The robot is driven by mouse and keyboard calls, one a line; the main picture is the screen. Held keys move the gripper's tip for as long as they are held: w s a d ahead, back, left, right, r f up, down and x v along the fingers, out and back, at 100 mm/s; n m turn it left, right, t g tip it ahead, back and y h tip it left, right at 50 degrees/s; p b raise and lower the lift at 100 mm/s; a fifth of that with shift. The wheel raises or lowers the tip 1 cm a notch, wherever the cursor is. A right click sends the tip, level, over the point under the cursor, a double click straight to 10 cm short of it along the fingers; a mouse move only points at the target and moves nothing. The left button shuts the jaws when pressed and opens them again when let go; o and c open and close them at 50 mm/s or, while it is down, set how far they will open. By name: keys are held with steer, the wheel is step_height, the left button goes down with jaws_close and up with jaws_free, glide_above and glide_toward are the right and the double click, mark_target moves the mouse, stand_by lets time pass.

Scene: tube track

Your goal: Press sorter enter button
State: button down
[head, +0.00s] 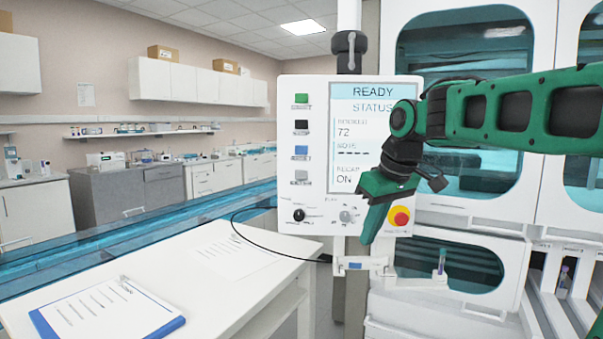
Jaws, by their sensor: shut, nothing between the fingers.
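The sorter's control panel (315,210) stands upright in the middle of the head view. Its left column holds a green button (301,98), a black button (301,127), a blue button (300,151) and a grey button (300,176). Their small labels are too blurred to read, so I cannot tell which one is enter. The screen (360,100) reads READY and STATUS. My green gripper (367,241) is shut and empty, pointing down in front of the panel's lower right. It appears apart from the left-column buttons. My arm hides part of the screen's right side.
A red stop knob on a yellow base (400,218) is close right of my gripper. Two knobs (298,215) sit low on the panel. A capped tube (441,262) stands below right. A white table (215,290) with a clipboard (105,312) fills the lower left.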

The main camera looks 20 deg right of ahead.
mark_target(304, 168)
steer(key=w+a+r+n+t, duration=0.1)
steer(key=w+a+r+n, duration=0.1)
steer(key=r, duration=0.4)
steer(key=w+a+r+n+t, duration=0.1)
steer(key=w+a+r+n, duration=0.1)
steer(key=w+r+n, duration=0.2)
steer(key=w+a+r+n+y, duration=0.1)
steer(key=w+a+r+n, duration=0.2)
steer(key=w+r, duration=0.3)
step_height(304, 168, up, 3)
steer(key=shift+f+t, duration=0.15)
steer(key=shift+t, duration=0.25)
steer(key=shift+w, duration=0.15)
steer(key=x, duration=0.3)
steer(key=w+d+x, duration=0.1)
steer(key=x, duration=0.3)
steer(key=r+x, duration=0.1)
steer(key=x, duration=0.3)
steer(key=shift+w+d+f, duration=0.1)
steer(key=shift+w+d, duration=0.2)
steer(key=shift+w, duration=0.1)
steer(key=shift+w+d, duration=0.25)
steer(key=shift+w, duration=0.3)
